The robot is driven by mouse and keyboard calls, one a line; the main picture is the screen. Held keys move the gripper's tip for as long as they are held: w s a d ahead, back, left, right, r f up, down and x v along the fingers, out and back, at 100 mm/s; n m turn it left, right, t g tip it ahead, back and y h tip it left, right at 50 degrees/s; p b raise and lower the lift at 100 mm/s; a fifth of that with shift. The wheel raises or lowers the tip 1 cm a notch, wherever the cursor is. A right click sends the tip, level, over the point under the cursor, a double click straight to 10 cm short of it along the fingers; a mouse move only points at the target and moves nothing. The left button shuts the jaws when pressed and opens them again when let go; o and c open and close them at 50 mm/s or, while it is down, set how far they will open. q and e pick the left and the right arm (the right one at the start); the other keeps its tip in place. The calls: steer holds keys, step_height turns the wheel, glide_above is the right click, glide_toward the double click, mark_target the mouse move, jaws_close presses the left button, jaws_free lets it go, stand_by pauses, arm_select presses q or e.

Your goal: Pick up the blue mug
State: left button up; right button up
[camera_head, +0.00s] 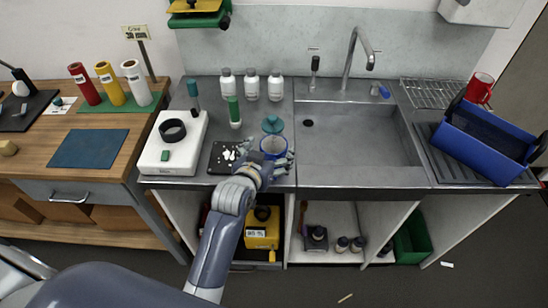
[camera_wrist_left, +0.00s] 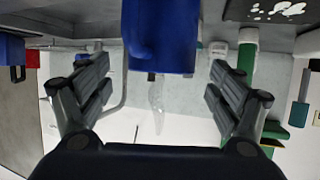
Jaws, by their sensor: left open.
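The blue mug (camera_head: 273,147) stands on the grey counter near its front edge, just left of the sink. My left gripper (camera_head: 267,158) reaches it from the front, with its fingers spread to either side of the mug. In the left wrist view the blue mug (camera_wrist_left: 160,38) shows at the top centre, between the two open fingers (camera_wrist_left: 160,85). Gaps show between the fingers and the mug there. The mug's handle is not clear. My right gripper is not in view.
A teal round item (camera_head: 272,124) stands just behind the mug. A black board with white bits (camera_head: 222,158) lies to its left, a green-capped tube (camera_head: 234,112) behind that. The sink (camera_head: 360,140) is right; a blue crate (camera_head: 485,140) and red mug (camera_head: 480,86) are further right.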

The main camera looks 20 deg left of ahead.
mark_target(277, 140)
arm_select(q)
steer(key=shift+p+x, duration=0.35)
steer(key=shift+x, duration=1.4)
steer(key=shift+a+f, duration=0.1)
steer(key=c, duration=1.6)
steer(key=shift+c, duration=1)
